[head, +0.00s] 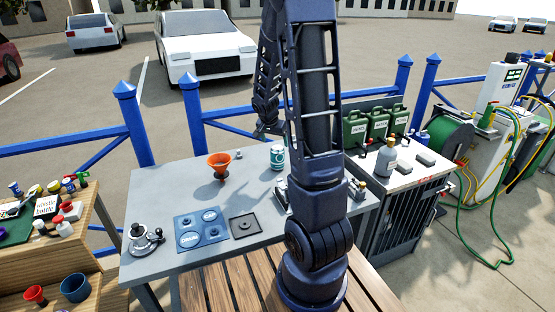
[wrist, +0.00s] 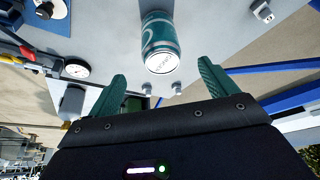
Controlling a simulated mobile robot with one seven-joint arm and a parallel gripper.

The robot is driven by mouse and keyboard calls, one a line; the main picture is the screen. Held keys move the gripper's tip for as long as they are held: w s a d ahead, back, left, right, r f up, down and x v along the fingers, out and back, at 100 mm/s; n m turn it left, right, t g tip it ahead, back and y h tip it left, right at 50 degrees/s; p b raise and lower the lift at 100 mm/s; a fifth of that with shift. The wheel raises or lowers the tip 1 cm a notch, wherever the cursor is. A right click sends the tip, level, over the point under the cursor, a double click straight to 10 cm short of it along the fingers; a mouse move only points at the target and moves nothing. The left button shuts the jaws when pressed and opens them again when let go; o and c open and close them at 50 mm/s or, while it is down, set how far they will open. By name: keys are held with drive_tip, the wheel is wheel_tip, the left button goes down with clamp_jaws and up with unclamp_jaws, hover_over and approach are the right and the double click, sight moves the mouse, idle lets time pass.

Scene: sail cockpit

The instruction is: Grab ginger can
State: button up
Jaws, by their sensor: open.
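The ginger can (head: 277,156) is a teal can with a pale top, standing on the grey table just left of my arm in the head view. In the wrist view the can (wrist: 160,35) is at the top centre, its pale lid with small dark lettering facing the camera. My gripper (wrist: 162,85) is open and empty, with one green finger on each side. The can lies ahead of the fingertips, roughly centred between them, and looks apart from them. In the head view my arm's upright links hide part of the table beside the can.
An orange funnel (head: 219,163) stands left of the can. A blue mat (head: 201,229) and a dark square tray (head: 244,225) lie nearer the front. Green jerrycans (head: 377,124) and a grey bottle (head: 386,157) stand on the cabinet at right. A blue railing (head: 240,128) runs behind.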

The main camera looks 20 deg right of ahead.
sight(277, 148)
drive_tip(key=shift+x, duration=4.8)
drive_tip(key=shift+c, duration=0.5)
drive_tip(key=shift+w+r, duration=0.1)
drive_tip(key=c, duration=1.2)
drive_tip(key=shift+r, duration=0.1)
